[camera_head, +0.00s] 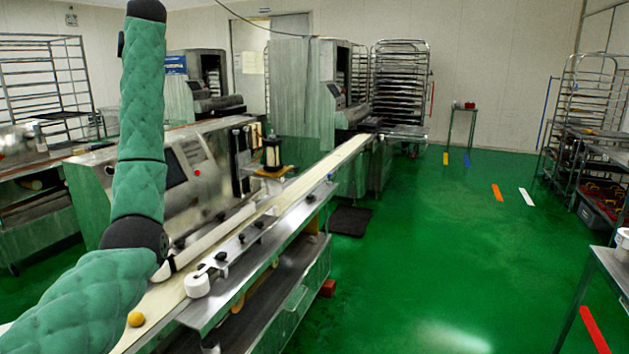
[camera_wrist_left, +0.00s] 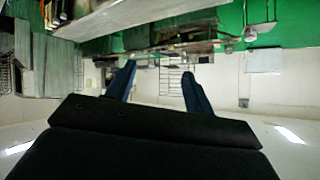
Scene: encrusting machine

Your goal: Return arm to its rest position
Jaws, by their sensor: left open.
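That view looks upside down, with the green floor at the top and ceiling lights at the bottom. My right gripper is in neither view.
The machine's conveyor belt (camera_head: 290,200) runs diagonally beside the arm. An orange-yellow ball (camera_head: 136,319) lies on its near end, close to the sleeve. The encrusting machine (camera_head: 205,165) stands behind. Racks (camera_head: 400,85) are at the back. The green floor (camera_head: 460,240) on the right is mostly clear.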

